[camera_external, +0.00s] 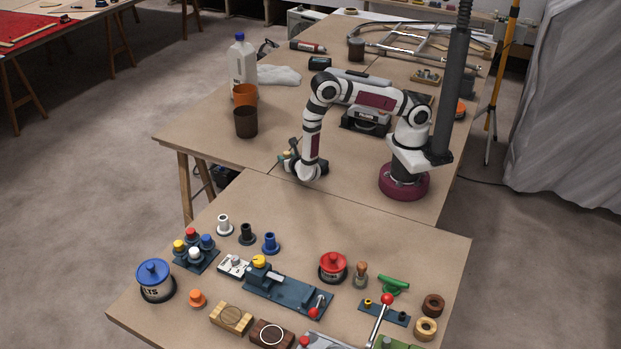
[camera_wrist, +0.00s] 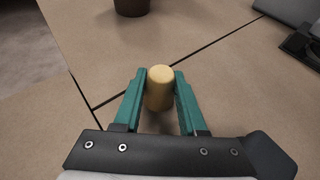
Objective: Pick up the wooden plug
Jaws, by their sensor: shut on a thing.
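The wooden plug (camera_wrist: 160,90) is a pale tan cylinder with a rounded top. In the wrist view it stands upright between the teal fingers of my gripper (camera_wrist: 161,76). The plug is too small there to make out clearly. I cannot tell whether it touches the table.
A dark brown cup (camera_external: 246,122) and an orange cup (camera_external: 244,94) stand left of my gripper. A white bottle (camera_external: 242,62) is behind them. The front table holds several fixtures, including a blue-lidded pot (camera_external: 153,272). The board around my gripper is mostly clear.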

